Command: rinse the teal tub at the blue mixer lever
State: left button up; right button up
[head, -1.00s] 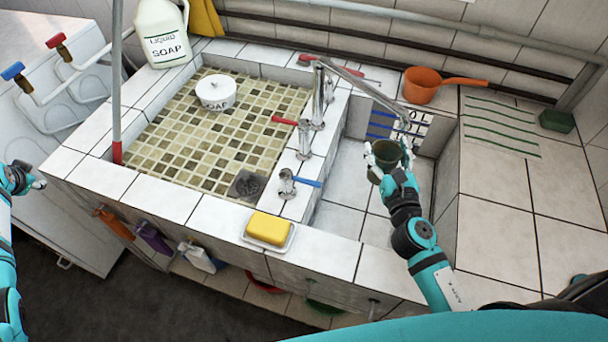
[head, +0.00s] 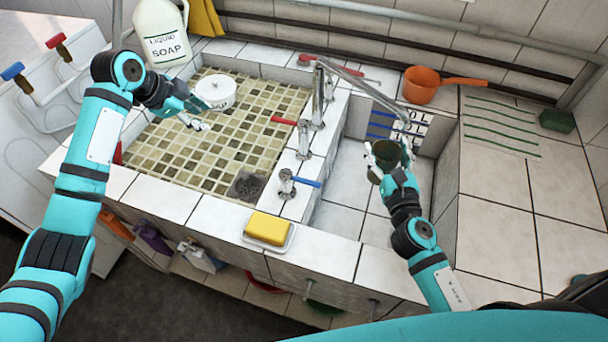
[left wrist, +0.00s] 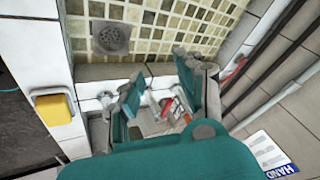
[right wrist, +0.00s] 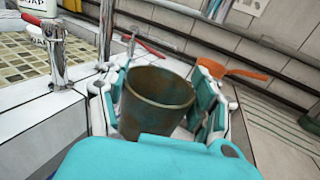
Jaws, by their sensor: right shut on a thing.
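The teal tub (head: 386,156), stained with brown, is upright in my right gripper (head: 392,168) above the right basin, close to the end of the long spout. The right wrist view shows the tub (right wrist: 157,95) between the fingers; its bottom is hidden. The blue mixer lever (head: 307,182) is on the front tap of the dividing wall, left of the tub and apart from both grippers. My left gripper (head: 197,114) is over the tiled left basin, beside the white round soap pot. Its fingers stand apart in the left wrist view (left wrist: 163,85), with no thing held.
A yellow soap bar (head: 268,229) lies on the front ledge. The white soap pot (head: 216,93) and a liquid soap jug (head: 161,32) are at the left; an orange dipper (head: 421,86) is at the back right.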

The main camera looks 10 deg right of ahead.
pick_arm(q)
jog(key=s+d+r+m+g, duration=0.2)
jog(key=s+d+m+g, duration=0.15)
jog(key=s+d, duration=0.65)
jog(key=m+g, duration=0.1)
jog(key=m, duration=0.2)
send_near(307, 181)
jog(key=x, duration=0.8)
jog(key=shift+d+f, duration=0.1)
jog(key=shift+f, duration=0.05)
jog(key=shift+c, duration=0.4)
grip_shut()
